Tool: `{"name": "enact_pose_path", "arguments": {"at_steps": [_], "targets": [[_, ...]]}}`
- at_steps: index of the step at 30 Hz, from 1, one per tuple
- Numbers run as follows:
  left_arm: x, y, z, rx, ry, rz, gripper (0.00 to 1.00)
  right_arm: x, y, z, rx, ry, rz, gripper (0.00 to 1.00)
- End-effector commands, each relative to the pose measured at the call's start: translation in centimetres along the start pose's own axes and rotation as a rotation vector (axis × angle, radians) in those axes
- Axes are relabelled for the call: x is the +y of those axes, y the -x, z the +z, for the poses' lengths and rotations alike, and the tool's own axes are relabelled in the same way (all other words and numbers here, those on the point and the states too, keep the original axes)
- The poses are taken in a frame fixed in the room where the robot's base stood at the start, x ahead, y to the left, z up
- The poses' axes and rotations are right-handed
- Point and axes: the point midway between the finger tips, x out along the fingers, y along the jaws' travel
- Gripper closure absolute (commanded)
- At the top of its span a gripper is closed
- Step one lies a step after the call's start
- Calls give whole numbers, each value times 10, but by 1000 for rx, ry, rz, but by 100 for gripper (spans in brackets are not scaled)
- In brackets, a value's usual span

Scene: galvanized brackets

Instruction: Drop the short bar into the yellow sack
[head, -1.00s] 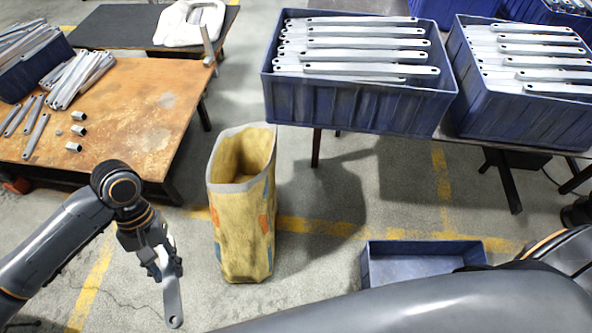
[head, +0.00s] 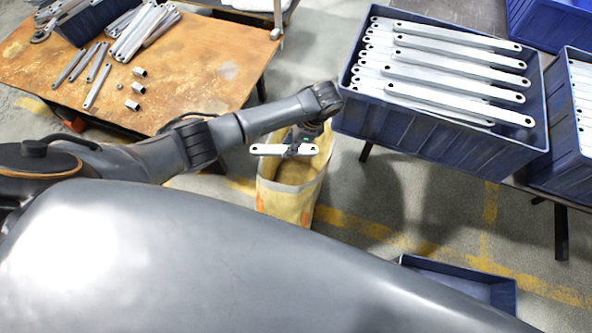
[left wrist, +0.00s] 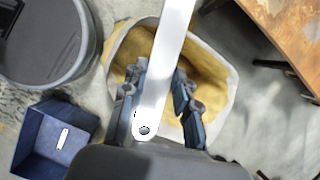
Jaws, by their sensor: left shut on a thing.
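The short bar (head: 266,149) is a pale metal strip with a hole at each end. In the left wrist view the bar (left wrist: 166,70) runs between the fingers of the left gripper (left wrist: 161,82). Behind it the pale rim of the sack (left wrist: 226,78) surrounds the gripper. The bar is above the mouth, not touching the rim. My right gripper is out of view.
A blue crate of long bars (head: 440,140) stands close to the right of the sack. A rusty table (head: 190,95) with bars and small metal pieces is at left. A low blue bin (head: 460,278) is on the floor; a small pale piece (left wrist: 62,139) lies in it.

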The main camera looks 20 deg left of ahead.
Motion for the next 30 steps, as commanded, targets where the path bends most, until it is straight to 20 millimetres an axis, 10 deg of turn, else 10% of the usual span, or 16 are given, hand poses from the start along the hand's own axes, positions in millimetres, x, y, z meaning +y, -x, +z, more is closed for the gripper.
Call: {"name": "enact_pose_path", "arguments": {"at_steps": [10,30], "targets": [[-10,-11,-2,2,-194,-80,100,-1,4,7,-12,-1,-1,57],[-10,-63,-23,2,-191,-81,100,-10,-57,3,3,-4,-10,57]]}}
